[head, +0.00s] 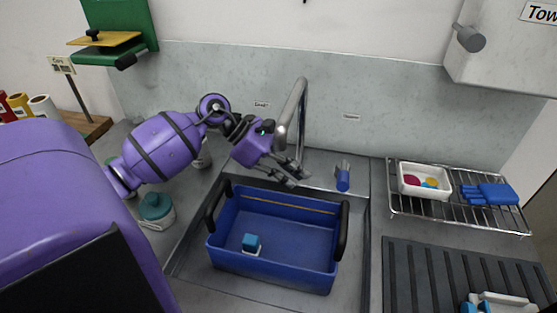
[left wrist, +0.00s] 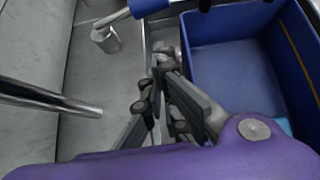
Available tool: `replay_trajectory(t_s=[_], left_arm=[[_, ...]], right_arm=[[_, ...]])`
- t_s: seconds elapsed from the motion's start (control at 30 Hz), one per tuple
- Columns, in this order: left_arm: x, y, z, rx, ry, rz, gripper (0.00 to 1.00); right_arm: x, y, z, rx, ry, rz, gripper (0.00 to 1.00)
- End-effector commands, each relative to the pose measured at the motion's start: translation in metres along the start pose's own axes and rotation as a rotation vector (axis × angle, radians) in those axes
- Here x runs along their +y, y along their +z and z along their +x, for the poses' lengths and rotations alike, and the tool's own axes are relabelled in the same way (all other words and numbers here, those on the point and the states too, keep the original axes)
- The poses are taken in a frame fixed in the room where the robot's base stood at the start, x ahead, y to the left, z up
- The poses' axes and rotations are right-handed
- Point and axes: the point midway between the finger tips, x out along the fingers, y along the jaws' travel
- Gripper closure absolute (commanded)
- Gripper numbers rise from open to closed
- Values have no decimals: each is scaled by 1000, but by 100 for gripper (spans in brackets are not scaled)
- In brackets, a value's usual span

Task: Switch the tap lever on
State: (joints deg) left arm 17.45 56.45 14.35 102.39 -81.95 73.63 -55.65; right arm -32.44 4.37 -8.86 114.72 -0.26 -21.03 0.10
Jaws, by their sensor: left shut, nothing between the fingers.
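The tap lever has a blue handle (head: 343,178) and sits on the sink's back ledge, right of the tall grey tap spout (head: 301,100). In the left wrist view the blue lever (left wrist: 145,8) slants from a grey metal base (left wrist: 106,39) at the top. The spout also shows in the left wrist view (left wrist: 45,97) at the left edge. My left gripper (head: 299,178) is shut and empty, left of the lever, over the back of the sink. Its fingers also show in the left wrist view (left wrist: 164,62), apart from the lever. My right gripper is not in view.
A blue tub (head: 275,282) with black handles stands in the sink below my gripper, with a small blue block (head: 251,243) inside. A teal-lidded jar (head: 155,208) stands at left.

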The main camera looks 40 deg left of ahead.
Motion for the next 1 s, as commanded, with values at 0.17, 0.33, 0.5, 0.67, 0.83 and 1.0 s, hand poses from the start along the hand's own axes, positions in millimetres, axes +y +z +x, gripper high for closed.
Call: replay_trajectory(t_s=[0.17, 0.33, 0.5, 0.67, 0.83, 1.0], left_arm=[[1, 15, 27, -6, 3, 5, 100], [1, 29, 39, -4, 3, 3, 100], [0, 31, 45, 0, 1, 0, 100], [0, 30, 46, 1, 0, -1, 100], [-1, 31, 48, 2, 0, 0, 100], [-14, 42, 67, 7, -3, 2, 100]], right_arm=[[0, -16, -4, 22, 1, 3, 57], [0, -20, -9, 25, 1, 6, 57], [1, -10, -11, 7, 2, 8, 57], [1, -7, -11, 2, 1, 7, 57], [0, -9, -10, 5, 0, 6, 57], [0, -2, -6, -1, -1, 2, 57]])
